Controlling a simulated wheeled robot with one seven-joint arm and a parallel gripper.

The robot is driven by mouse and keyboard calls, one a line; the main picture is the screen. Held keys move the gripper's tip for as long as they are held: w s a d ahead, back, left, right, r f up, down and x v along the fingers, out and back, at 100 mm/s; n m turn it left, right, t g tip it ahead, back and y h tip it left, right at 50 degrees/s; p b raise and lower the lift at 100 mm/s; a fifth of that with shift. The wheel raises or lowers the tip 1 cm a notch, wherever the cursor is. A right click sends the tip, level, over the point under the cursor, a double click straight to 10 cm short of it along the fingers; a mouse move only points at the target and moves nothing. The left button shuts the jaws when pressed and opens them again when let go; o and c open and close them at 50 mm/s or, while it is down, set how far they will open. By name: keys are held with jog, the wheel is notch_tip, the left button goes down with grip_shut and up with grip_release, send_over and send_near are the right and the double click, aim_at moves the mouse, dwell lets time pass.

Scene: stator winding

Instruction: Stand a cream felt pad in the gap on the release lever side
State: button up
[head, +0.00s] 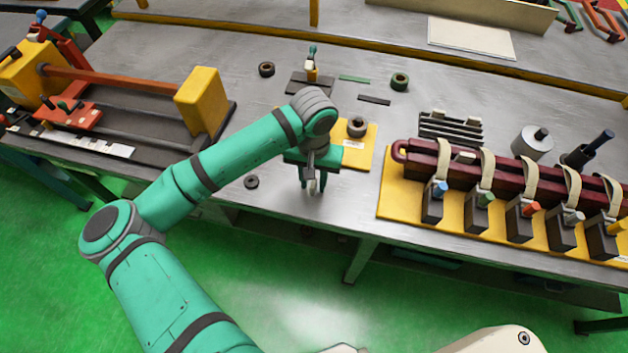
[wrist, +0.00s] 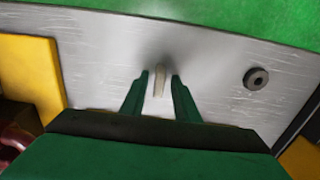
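A small cream pad (wrist: 160,80) is between the fingers of my gripper (wrist: 158,82) in the wrist view, with a thin gap on each side. I cannot tell whether it rests on the table. In the head view my gripper (head: 313,185) points down over the front of the metal table, left of the coil fixture. The dark red coil (head: 520,180) lies on a yellow base (head: 400,205) under cream straps. A small cream piece (head: 465,157) shows between its two bars near the left end. I cannot tell which part is the release lever.
Clamp blocks with coloured caps (head: 433,206) line the fixture's front. A yellow plate with a tape roll (head: 357,127) stands behind my gripper. A dark ring (head: 251,182) lies to its left; another machine (head: 110,110) fills the far left. Clear table lies between gripper and fixture.

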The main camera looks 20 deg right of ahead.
aim_at(314, 182)
notch_tip(314, 182, up, 12)
dwell(0.4)
jog(key=shift+w, duration=0.1)
dwell(0.4)
